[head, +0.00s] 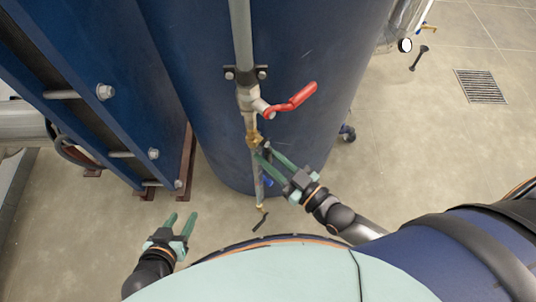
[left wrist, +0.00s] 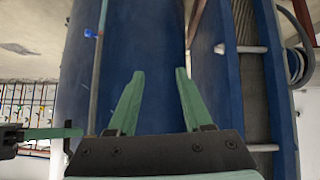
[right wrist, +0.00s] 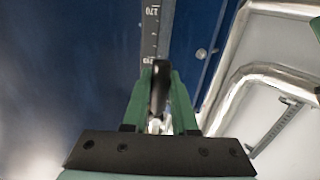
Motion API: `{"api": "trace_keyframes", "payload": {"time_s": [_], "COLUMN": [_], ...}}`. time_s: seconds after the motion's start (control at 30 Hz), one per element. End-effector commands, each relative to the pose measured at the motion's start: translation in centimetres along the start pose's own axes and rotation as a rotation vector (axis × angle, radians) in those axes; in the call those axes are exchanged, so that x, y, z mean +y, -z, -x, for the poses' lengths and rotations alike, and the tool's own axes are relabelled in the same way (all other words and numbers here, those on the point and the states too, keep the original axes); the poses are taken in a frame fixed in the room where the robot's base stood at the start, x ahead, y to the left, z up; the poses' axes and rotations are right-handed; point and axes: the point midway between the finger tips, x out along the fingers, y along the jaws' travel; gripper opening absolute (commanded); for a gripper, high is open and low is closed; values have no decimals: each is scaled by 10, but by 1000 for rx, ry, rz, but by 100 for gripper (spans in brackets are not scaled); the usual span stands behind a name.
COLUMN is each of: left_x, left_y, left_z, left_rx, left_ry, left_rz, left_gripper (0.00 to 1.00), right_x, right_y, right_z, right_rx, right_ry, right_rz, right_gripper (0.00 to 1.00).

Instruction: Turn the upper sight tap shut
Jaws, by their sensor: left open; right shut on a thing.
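The upper sight tap (head: 252,140) is a brass fitting on the vertical pipe in front of the blue tank, below the red-handled valve. My right gripper (head: 265,153) is at this tap. In the right wrist view its fingers are shut on a black lever (right wrist: 159,88), which stands in line with the fingers in front of a marked scale. The fingers hide part of the tap and lever in the head view. My left gripper (head: 180,220) is open and empty, low and left of the tank; its spread fingers also show in the left wrist view (left wrist: 158,85).
A red lever (head: 292,100) sits on a larger valve just above the tap. A small blue handle (head: 267,182) and a lower brass fitting (head: 262,208) are below. The bolted blue plate frame (head: 85,75) stands left. Floor on the right is mostly free.

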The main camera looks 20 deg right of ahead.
Motion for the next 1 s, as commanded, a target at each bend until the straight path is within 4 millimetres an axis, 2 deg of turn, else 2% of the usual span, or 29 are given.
{"api": "trace_keyframes", "payload": {"time_s": [0.37,0.73,1.0], "left_x": [3,8,1], "left_y": [15,30,40], "left_z": [12,21,29], "left_rx": [0,-3,14], "left_ry": [-3,-10,8], "left_rz": [0,-1,2], "left_gripper": [50,50,50], "right_x": [14,34,46], "right_y": [4,13,22], "right_z": [0,0,0], "right_rx": [-3,-3,-3], "right_ry": [-1,-1,-1], "right_rz": [226,576,833], "right_gripper": [0,0,0]}}
